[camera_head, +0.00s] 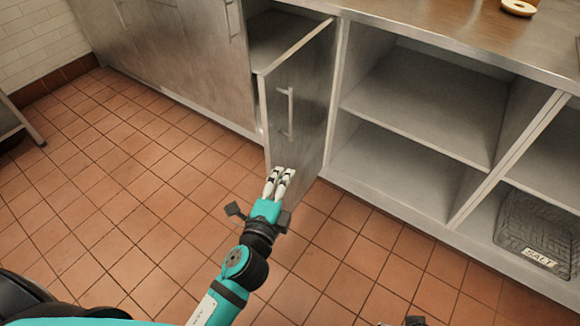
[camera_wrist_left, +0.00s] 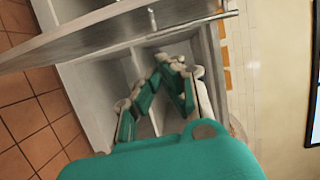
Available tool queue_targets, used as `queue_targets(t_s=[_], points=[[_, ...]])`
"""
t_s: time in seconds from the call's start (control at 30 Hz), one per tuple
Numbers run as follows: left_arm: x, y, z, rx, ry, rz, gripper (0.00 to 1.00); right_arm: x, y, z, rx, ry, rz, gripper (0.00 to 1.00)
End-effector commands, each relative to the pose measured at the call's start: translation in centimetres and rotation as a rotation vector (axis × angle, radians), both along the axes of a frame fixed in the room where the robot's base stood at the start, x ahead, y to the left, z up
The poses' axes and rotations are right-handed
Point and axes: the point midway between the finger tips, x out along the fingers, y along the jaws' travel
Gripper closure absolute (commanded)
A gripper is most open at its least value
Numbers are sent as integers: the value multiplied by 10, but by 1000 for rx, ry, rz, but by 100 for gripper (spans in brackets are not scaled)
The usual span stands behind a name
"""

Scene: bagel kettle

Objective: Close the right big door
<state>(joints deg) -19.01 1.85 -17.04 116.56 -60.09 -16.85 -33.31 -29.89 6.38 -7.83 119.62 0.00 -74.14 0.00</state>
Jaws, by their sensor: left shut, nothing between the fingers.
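The right big door (camera_head: 304,98) is a grey panel standing open, swung out from the cabinet front. Its outer face, with a vertical bar handle (camera_head: 288,112), is turned toward the right side of the opening. My left gripper (camera_head: 284,171) is shut and empty, in front of the door's lower part and below the handle. I cannot tell if the fingers touch the door. In the left wrist view the door (camera_wrist_left: 95,38) and its handle (camera_wrist_left: 185,25) cross the top, and the closed fingertips (camera_wrist_left: 172,64) point toward it. My right gripper's fingers are not visible.
Open shelves (camera_head: 430,100) lie right of the door, with a dark crate labelled SALT (camera_head: 535,225) at lower right. Closed doors (camera_head: 180,55) are at left. The tiled floor (camera_head: 120,180) is clear.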

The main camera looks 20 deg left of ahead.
Motion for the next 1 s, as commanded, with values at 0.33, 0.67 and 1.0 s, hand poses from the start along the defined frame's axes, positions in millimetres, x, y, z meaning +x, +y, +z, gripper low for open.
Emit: queue_targets(t_s=[0.33, 0.67, 1.0], points=[[32, 0, 13, 24, -36, 5, 100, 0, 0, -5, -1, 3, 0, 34], [102, -2, 11, 22, -34, 6, 100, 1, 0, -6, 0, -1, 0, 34], [110, 34, 10, 21, -31, 5, 100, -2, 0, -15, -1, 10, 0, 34]])
